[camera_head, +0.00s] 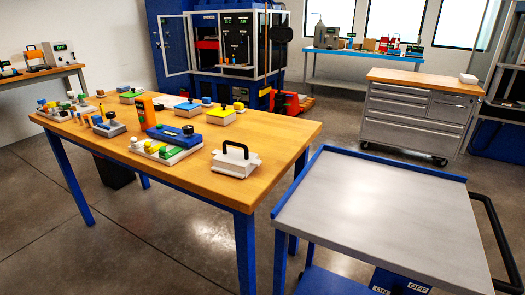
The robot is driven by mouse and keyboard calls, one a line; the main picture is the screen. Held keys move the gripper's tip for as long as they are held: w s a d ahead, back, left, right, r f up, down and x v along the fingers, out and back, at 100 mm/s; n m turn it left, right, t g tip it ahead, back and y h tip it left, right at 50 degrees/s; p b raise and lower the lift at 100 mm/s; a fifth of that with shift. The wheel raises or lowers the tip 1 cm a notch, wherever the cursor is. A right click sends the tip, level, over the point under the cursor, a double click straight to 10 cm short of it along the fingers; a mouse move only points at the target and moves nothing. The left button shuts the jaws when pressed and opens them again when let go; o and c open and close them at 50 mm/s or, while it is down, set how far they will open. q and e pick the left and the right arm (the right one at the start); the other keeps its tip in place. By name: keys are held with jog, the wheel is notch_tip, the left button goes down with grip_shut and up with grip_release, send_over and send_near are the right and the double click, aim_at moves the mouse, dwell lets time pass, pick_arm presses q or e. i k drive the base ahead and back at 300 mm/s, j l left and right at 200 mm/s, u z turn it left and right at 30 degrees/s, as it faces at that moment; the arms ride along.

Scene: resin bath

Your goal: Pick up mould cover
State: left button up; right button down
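A white block with a black arched handle (238,165) stands upright near the right end of the wooden table (283,125). It looks like the mould cover, though nothing in the view names it. Its underside is hidden, so I cannot tell whether it sits on something else. Neither of my grippers shows in the head view.
Coloured blocks and trays crowd the table left of the white block, including a blue block (178,136) and an orange upright item (146,110). A grey-topped cart (380,205) with blue rims stands at the right, its top empty. A drawer cabinet (415,110) stands behind.

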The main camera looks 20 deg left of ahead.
aim_at(231, 162)
jog(key=i+j+u, duration=0.2)
jog(key=i+j, duration=0.2)
jog(key=j, duration=0.25)
jog(key=i+j+u, duration=0.25)
jog(key=i+j, duration=0.2)
jog(key=j, duration=0.15)
